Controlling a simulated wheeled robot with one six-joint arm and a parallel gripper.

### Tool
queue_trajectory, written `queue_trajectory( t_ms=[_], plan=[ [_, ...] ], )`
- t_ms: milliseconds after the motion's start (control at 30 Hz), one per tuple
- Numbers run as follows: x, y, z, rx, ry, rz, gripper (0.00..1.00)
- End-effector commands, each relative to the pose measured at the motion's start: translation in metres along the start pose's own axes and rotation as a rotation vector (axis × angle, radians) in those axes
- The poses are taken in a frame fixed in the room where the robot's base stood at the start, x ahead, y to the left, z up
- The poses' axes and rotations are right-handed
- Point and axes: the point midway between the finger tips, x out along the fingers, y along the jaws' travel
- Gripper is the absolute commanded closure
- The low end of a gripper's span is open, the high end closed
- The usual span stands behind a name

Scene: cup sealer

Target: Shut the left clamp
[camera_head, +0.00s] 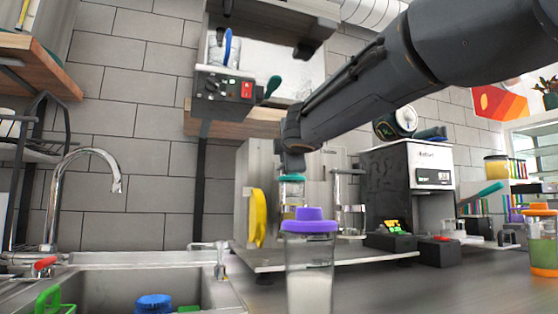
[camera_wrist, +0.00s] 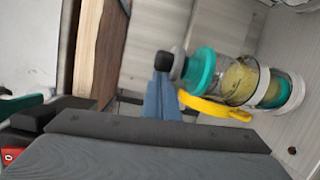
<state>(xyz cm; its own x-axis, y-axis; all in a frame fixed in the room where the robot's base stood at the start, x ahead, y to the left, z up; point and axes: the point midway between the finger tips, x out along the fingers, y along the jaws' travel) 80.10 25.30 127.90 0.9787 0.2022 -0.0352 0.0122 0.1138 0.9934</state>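A yellow curved handle (camera_head: 258,218) stands at the left of the metal fixture behind the counter; it looks like the left clamp's lever. In the wrist view the yellow handle (camera_wrist: 215,107) lies beside a clear jar (camera_wrist: 238,80) with teal ends and yellowish contents. The jar also shows behind the purple lid in the head view (camera_head: 292,190). My gripper's narrow bluish fingers (camera_wrist: 160,80) appear together with no gap, near a black knob (camera_wrist: 164,61) at the jar's end. Contact with the knob or handle cannot be told. In the head view my gripper is above the jar, its fingers unclear.
A purple-lidded cup (camera_head: 309,262) stands in front of the fixture. A sink with a tap (camera_head: 72,165) is at left. A white and black machine (camera_head: 408,190) stands at right. A wooden shelf (camera_head: 240,125) with a control box (camera_head: 223,88) hangs above.

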Motion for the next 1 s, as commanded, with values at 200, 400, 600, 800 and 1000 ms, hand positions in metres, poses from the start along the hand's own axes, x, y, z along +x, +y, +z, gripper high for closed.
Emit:
queue_trajectory(
  t_ms=[200,400,600,800,1000],
  plan=[
    [-0.002,-0.001,0.028,0.008,-0.031,-0.002,1.00],
    [-0.004,-0.002,0.038,0.017,-0.032,0.000,1.00],
    [-0.007,-0.002,0.048,0.025,-0.031,0.003,1.00],
    [-0.009,-0.003,0.049,0.027,-0.034,0.005,1.00],
    [-0.009,-0.004,0.015,0.016,-0.031,0.004,1.00]
  ],
)
